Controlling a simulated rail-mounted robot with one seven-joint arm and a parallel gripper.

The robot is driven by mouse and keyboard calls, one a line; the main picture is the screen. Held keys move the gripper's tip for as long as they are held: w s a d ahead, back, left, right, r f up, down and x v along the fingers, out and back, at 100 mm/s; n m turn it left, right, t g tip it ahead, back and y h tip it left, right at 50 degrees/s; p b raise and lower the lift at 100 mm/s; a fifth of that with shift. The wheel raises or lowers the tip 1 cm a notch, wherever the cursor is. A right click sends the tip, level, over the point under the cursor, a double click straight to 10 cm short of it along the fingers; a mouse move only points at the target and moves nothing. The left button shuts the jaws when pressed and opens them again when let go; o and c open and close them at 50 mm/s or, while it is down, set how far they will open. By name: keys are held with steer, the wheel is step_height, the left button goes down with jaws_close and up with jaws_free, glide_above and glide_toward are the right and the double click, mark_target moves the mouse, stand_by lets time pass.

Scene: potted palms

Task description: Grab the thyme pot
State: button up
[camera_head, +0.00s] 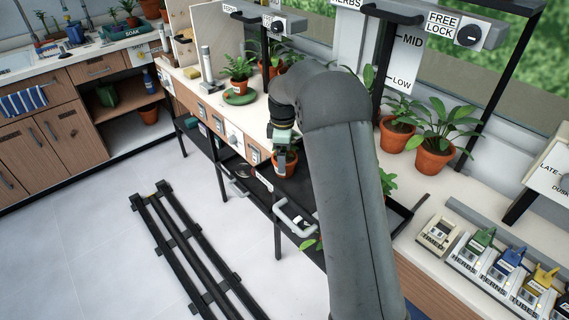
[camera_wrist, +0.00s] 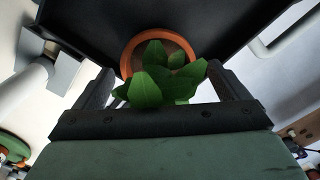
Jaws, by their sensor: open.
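A small terracotta pot (camera_head: 285,164) with green leaves stands in the dark tray under the bench. No label shows on it, so I cannot tell whether it is the thyme. My gripper (camera_head: 284,143) is just above this pot, close to its leaves. In the wrist view my gripper (camera_wrist: 160,72) is open, with one finger on each side of the plant. The pot's rim (camera_wrist: 134,47) shows past the leaves, slightly beyond the fingertips. I see no grip on the pot.
The dark tray (camera_head: 262,170) has a light handle (camera_head: 295,218) at its front. Several other potted plants stand on the white bench, including one on a green saucer (camera_head: 239,97). Black floor rails (camera_head: 190,250) lie at left.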

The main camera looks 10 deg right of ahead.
steer(key=shift+d+f+p, duration=0.2)
steer(key=shift+f+p, duration=0.25)
steer(key=shift+f, duration=2.25)
steer(key=c, duration=1.1)
